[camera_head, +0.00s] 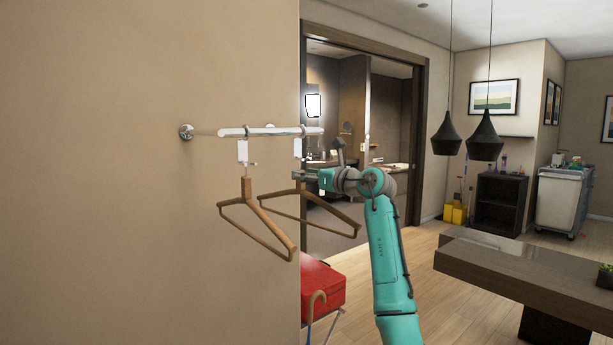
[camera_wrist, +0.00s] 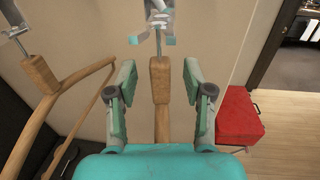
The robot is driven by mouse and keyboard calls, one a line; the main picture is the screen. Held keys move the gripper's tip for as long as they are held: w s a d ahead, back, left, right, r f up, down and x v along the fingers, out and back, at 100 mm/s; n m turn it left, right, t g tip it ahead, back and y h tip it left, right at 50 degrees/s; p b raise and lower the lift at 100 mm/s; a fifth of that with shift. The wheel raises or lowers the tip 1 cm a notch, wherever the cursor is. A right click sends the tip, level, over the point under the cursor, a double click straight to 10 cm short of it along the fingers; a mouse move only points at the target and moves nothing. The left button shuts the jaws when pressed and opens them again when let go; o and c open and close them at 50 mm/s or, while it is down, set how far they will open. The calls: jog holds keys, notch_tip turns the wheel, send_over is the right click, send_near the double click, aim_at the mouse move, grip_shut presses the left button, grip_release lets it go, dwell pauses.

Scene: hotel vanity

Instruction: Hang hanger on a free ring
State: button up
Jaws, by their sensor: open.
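Two wooden hangers hang from a wall rail (camera_head: 270,131) in the head view. The left hanger (camera_head: 250,208) hangs below a white ring holder (camera_head: 242,151). The right hanger (camera_head: 325,207) hangs below a second white holder (camera_head: 298,148). My gripper (camera_head: 308,176) is at the neck of the right hanger. In the wrist view my gripper (camera_wrist: 159,90) is open, with one finger on each side of that hanger's wooden neck (camera_wrist: 159,70) and gaps showing on both sides. The left hanger (camera_wrist: 38,72) shows at the left of the wrist view.
The wall (camera_head: 120,200) is close on the left. A dark table (camera_head: 520,270) stands to the right, with open floor between.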

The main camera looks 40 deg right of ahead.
jog(key=s, duration=0.4)
jog(key=s+d, duration=0.1)
jog(key=s, duration=0.3)
jog(key=s+d, duration=0.1)
jog(key=s, duration=0.2)
jog(key=shift+s+d, duration=0.1)
jog(key=shift+s, duration=0.3)
